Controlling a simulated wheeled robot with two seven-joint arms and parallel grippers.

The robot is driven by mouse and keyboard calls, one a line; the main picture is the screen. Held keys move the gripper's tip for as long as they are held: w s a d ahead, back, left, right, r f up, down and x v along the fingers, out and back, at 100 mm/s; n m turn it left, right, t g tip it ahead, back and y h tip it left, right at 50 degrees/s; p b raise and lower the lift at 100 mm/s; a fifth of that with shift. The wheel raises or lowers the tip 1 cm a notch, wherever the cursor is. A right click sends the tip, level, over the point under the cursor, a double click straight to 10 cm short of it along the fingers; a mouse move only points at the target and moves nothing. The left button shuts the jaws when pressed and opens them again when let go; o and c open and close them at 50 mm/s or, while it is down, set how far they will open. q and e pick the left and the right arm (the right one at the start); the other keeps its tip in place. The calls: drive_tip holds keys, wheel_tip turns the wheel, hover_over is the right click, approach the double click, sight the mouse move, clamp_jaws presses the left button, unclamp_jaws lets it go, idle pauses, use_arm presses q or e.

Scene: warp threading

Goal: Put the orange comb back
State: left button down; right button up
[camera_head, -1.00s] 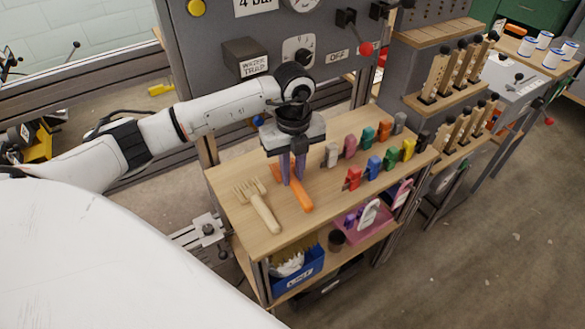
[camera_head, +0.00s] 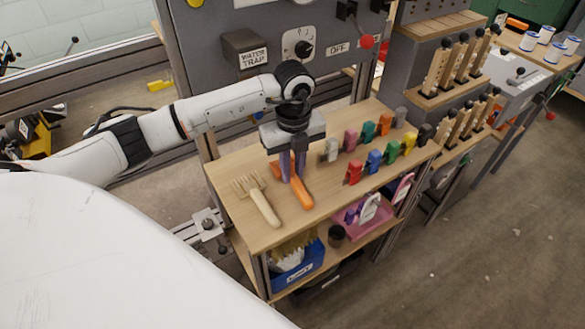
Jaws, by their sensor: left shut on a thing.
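The orange comb (camera_head: 303,193) lies on the wooden shelf top (camera_head: 240,226), its handle toward the front. My left gripper (camera_head: 292,178) points down over it, and its purple fingers are shut on the comb near the handle's upper part. The comb's head is partly hidden behind the fingers. I cannot tell whether the comb fully rests on the wood. A pale wooden comb (camera_head: 264,206) lies to its left, apart from it. My right gripper does not show.
Several coloured clips, such as a red one (camera_head: 353,172) and a white one (camera_head: 331,150), stand right of the gripper. A grey panel (camera_head: 225,20) rises behind. The lower shelf holds a blue bin (camera_head: 298,272) and a pink tray (camera_head: 350,228).

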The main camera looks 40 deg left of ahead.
use_arm(q)
drive_tip(key=c, duration=1.6)
unclamp_jaws()
drive_tip(key=shift+o, duration=0.6)
drive_tip(key=o, duration=0.3)
drive_tip(key=shift+s+d+r+p, duration=0.1)
drive_tip(key=shift+d+r+p, duration=0.05)
drive_tip(key=shift+r+p, duration=0.4)
drive_tip(key=shift+s+d+r+p, duration=0.1)
drive_tip(key=shift+d+r+p, duration=0.05)
drive_tip(key=shift+r+p, duration=0.4)
drive_tip(key=r+p, duration=0.1)
drive_tip(key=d+r+p, duration=0.1)
drive_tip(key=r+p, duration=0.2)
drive_tip(key=r, duration=0.1)
drive_tip(key=shift+s+d, duration=0.25)
drive_tip(key=shift+d, duration=0.05)
drive_tip(key=shift+s+d+r+p, duration=0.1)
drive_tip(key=shift+d+r+p, duration=0.1)
drive_tip(key=shift+r, duration=0.25)
drive_tip(key=shift+s+d+r+p, duration=0.1)
drive_tip(key=shift+r+p, duration=0.1)
drive_tip(key=shift+r, duration=0.2)
